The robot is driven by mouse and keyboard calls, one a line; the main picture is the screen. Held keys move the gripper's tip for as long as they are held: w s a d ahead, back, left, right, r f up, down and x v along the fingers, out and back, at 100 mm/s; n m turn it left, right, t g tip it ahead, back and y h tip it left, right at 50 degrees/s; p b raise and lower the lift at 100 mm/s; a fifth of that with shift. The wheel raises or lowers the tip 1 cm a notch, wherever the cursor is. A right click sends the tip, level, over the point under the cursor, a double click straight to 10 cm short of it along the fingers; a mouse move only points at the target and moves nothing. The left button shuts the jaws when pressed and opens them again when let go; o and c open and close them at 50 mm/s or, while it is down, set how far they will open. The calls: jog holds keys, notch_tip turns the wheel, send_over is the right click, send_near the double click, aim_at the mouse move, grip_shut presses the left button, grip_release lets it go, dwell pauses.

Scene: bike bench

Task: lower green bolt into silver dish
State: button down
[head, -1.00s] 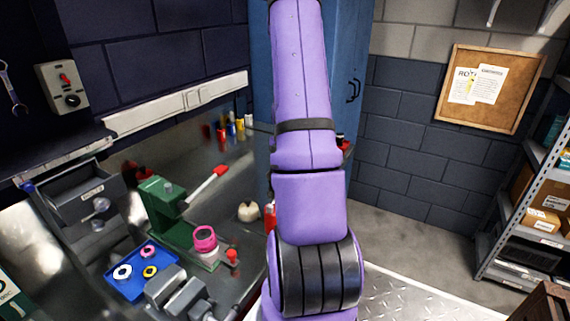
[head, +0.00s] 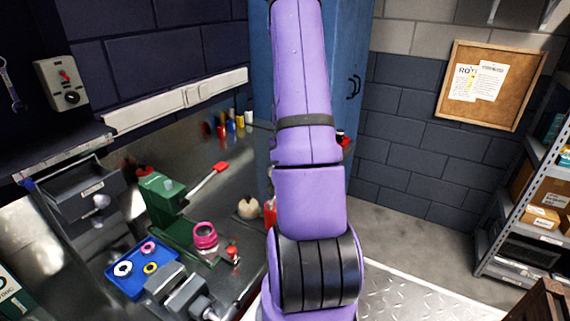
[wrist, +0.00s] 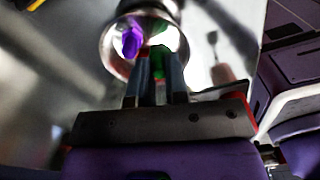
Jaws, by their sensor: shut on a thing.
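The silver dish (wrist: 109,48) is a round shiny bowl at the top middle of the wrist view. A purple piece (wrist: 131,42) shows inside it on the left. My gripper (wrist: 160,68) is shut on the green bolt (wrist: 158,58), which shows between the two fingers. The fingertips and the bolt overlap the near part of the dish in the picture. I cannot tell how high the bolt is above the dish floor. In the head view my purple arm hides the gripper, the bolt and the dish.
A blue tray (head: 122,284) with small rings lies on the bench at the lower left. A green tool (head: 158,196) with a red-tipped lever stands beside it, near a pink ring-shaped piece (head: 205,236). A grey vise (head: 182,293) is in front. A dark handled item (wrist: 224,76) lies right of the dish.

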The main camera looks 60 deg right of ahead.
jog(key=shift+f, duration=0.5)
dwell(0.3)
jog(key=c, duration=1.1)
grip_release()
jog(key=shift+o, duration=0.2)
notch_tip(320, 180, up, 11)
